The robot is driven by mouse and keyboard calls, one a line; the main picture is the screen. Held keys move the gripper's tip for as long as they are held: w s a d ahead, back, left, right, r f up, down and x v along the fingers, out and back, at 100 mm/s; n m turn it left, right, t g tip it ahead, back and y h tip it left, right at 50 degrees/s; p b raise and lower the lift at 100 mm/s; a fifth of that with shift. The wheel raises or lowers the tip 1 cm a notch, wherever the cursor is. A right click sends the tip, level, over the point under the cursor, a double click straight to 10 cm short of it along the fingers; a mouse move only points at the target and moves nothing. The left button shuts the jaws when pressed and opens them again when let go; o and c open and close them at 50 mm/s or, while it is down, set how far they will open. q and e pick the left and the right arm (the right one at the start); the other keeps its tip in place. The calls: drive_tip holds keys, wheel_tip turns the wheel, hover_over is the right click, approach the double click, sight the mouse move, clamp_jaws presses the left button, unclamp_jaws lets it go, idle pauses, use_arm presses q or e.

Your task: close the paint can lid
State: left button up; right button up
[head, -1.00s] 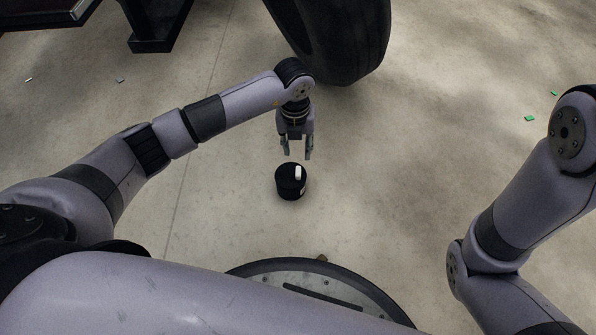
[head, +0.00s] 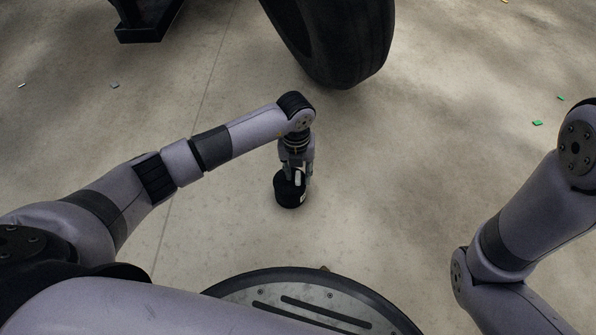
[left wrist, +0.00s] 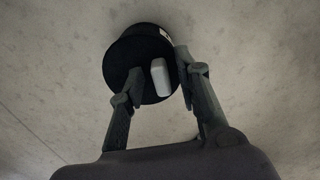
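The paint can (head: 289,198) is a small black round can upright on the concrete floor, with a white label patch on its side. It also shows in the left wrist view (left wrist: 133,48). A white block-shaped handle (left wrist: 160,77) stands on its dark top. I cannot tell how the lid sits on the rim. My left gripper (head: 299,180) points down at the can's top, fingers apart. In the left wrist view its fingertips (left wrist: 149,62) are on either side of the white handle, with a gap on the left. My right gripper is out of view.
A large black tire (head: 335,40) stands beyond the can, with a dark metal part (head: 148,22) at upper left. Small green scraps (head: 537,123) lie at right. The floor around the can is clear.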

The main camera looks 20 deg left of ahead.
use_arm(q)
clamp_jaws()
idle(0.6)
